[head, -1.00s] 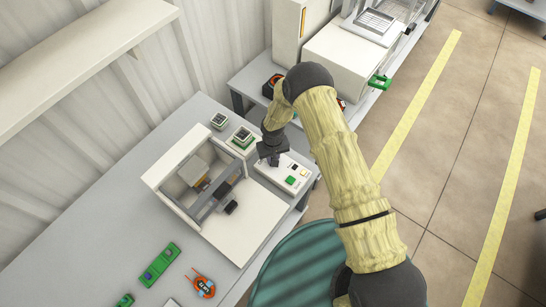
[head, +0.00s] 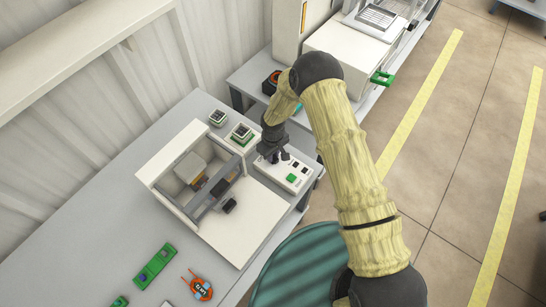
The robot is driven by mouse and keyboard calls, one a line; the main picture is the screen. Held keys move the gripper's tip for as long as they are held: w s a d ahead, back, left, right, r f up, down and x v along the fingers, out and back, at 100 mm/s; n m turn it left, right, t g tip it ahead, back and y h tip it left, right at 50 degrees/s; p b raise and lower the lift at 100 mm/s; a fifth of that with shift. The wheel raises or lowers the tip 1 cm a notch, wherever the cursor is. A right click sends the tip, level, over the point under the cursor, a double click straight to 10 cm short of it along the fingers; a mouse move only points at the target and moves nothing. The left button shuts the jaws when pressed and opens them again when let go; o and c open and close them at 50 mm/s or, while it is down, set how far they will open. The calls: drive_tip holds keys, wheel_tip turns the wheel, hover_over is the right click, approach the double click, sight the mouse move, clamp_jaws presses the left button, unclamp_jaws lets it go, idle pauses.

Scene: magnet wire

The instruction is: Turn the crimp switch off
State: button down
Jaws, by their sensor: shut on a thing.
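The white control box (head: 278,173) stands at the right end of the workbench, beside the white crimp machine (head: 245,222). It carries a green button (head: 291,177) and several small dark controls. My gripper (head: 272,156) points down at the box's far left part and is shut on a small control there. The gripper covers that control, so its position is hidden. Which control is the crimp switch is too small to read.
Two small devices with dark screens (head: 217,117) (head: 242,132) stand behind the machine. A green block strip (head: 155,265) and an orange-and-black tool (head: 200,287) lie at the front left. A teal round stool (head: 300,265) is below the arm. The left bench is mostly clear.

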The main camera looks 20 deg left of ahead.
sight(274, 156)
drive_tip(key=n+b, duration=0.2)
drive_tip(key=n, duration=0.2)
drive_tip(key=shift+f+n+b, duration=0.1)
drive_tip(key=shift+n+b, duration=0.2)
drive_tip(key=n+b, duration=0.1)
drive_tip(key=n, duration=0.3)
drive_tip(key=shift+n+b, duration=0.3)
drive_tip(key=shift+n, duration=0.1)
drive_tip(key=c, duration=1.3)
unclamp_jaws()
drive_tip(key=shift+r, duration=0.25)
wheel_tip(274, 156, up, 17)
drive_tip(key=shift+r+b, duration=0.1)
drive_tip(key=shift+b, duration=0.95)
drive_tip(key=shift+d, duration=0.1)
